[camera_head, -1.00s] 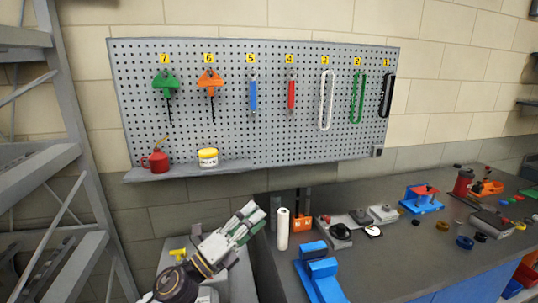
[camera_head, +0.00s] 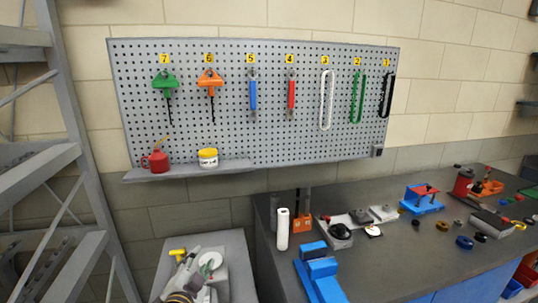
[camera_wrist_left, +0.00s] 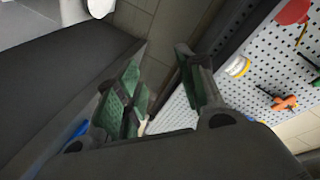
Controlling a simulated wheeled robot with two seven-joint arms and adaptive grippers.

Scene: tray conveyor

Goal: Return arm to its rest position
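My left gripper (camera_head: 203,262) is low in the head view, left of the workbench, in front of a grey cabinet top. In the left wrist view its two green-padded fingers (camera_wrist_left: 160,68) stand apart with nothing between them, so it is open and empty. Most of the left arm is cut off by the bottom edge of the head view. My right gripper is in neither view.
A grey cabinet top (camera_head: 236,262) with a yellow item (camera_head: 178,253) lies by the left gripper. The workbench (camera_head: 400,270) bears a white roll (camera_head: 283,228) and a blue vise (camera_head: 320,272). A pegboard (camera_head: 230,130) with hanging tools is behind. A metal rack (camera_head: 60,150) stands left.

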